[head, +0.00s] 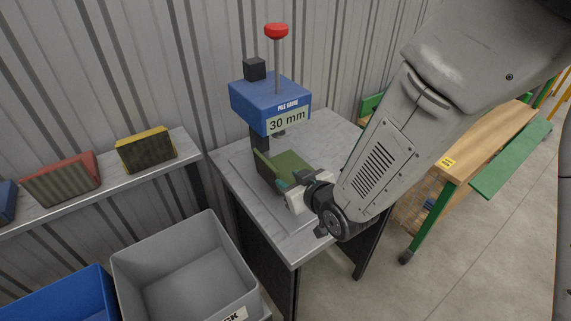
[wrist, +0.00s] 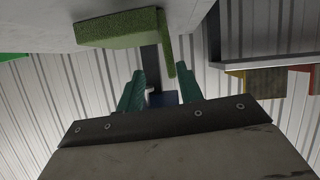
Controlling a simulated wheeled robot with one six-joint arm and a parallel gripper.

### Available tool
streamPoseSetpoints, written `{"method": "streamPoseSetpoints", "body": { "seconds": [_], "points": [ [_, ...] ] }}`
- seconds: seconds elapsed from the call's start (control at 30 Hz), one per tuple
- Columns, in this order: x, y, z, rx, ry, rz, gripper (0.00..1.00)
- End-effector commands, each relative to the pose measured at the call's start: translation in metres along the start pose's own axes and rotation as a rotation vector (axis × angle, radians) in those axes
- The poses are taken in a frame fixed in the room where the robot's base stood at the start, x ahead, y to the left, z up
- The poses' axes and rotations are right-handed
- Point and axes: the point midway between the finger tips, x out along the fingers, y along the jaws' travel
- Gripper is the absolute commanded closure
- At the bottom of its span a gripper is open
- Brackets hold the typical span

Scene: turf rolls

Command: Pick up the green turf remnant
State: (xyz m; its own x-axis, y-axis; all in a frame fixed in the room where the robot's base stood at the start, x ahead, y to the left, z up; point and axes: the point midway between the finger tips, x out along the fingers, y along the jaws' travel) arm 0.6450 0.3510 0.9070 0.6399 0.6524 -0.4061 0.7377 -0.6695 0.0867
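The green turf remnant (head: 288,163) is on the grey table, just in front of the pile gauge's post. In the wrist view green turf shows as a wide block (wrist: 115,28) at upper left and a thin upright strip (wrist: 166,45) beside it. I cannot tell whether these are one piece. My gripper (head: 291,181) is close to the turf, on its near right side. In the wrist view its teal fingers (wrist: 160,80) stand apart, with the strip's end appearing between their tips, nearer the right one. Contact cannot be made out.
The blue pile gauge (head: 270,103), reading 30 mm, stands over the table (head: 237,167) behind the turf. A shelf (head: 105,183) at left bears red (head: 62,180) and yellow (head: 146,152) pieces. A grey bin (head: 188,270) and blue bin (head: 65,297) stand below. A wooden bench (head: 490,140) is at right.

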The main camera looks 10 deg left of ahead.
Motion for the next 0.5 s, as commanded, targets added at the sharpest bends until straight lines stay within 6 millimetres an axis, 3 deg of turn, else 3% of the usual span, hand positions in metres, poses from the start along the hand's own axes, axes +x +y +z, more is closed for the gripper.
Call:
{"method": "streamPoseSetpoints", "body": {
  "seconds": [0.13, 0.5],
  "points": [
    [0.011, -0.015, 0.001, -0.010, 0.027, -0.022, 0.64],
    [0.058, -0.022, 0.000, -0.013, 0.029, -0.029, 0.64]
  ]
}}
